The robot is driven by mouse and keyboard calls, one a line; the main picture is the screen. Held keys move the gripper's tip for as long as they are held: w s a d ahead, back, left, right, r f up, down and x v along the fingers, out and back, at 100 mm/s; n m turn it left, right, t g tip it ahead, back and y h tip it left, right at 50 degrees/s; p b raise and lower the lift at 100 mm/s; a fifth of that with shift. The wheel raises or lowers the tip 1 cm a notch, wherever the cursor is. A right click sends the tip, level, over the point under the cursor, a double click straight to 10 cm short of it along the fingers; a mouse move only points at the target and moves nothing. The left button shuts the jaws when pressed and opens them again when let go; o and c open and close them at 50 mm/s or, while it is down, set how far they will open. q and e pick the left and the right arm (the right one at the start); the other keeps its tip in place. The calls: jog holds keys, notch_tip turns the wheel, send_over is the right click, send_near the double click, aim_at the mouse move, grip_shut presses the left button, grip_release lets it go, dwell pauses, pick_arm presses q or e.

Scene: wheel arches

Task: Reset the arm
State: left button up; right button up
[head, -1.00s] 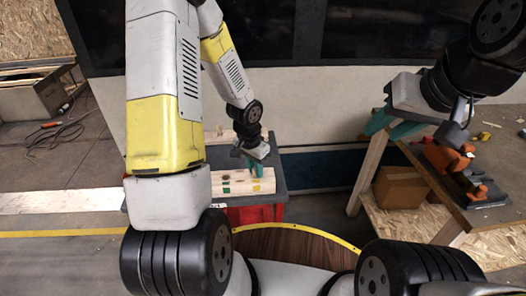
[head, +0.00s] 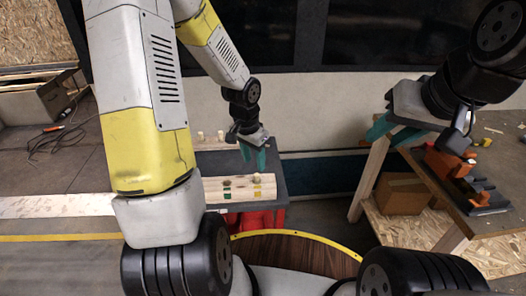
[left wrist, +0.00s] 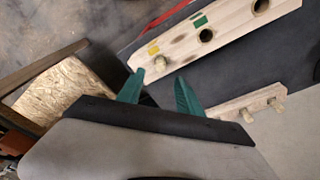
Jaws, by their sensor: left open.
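My left gripper (head: 253,158) hangs above the right part of the small dark table in the head view, its teal fingers apart and empty. In the left wrist view its two fingers (left wrist: 160,92) are spread, with a wooden board with holes (left wrist: 195,42) beyond them. That board (head: 215,190) lies on the table and bears green and yellow marks and at least one peg (left wrist: 160,64). My right gripper (head: 393,130) is at the right, its teal fingers apart with nothing seen between them, over the edge of the wooden workbench.
The dark table top (head: 276,178) stands over a red base. A second wooden strip with pegs (left wrist: 248,104) lies behind the board. The workbench (head: 425,165) at right carries orange and dark tools (head: 470,185). A cardboard box (head: 402,195) sits beneath it. Cables (head: 60,138) lie at left.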

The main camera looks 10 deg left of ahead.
pick_arm(q)
jog(key=shift+r, duration=0.1)
dwell(0.3)
jog(key=s+a+r+n+t, duration=0.1)
jog(key=s+r+n+t, duration=0.35)
jog(key=r, duration=1.05)
jog(key=s+d+r+h, duration=0.1)
jog(key=s+r, duration=0.8)
jog(key=s, duration=0.3)
jog(key=shift+d+n, duration=0.35)
jog(key=shift+d, duration=0.05)
jog(key=shift+r, duration=0.1)
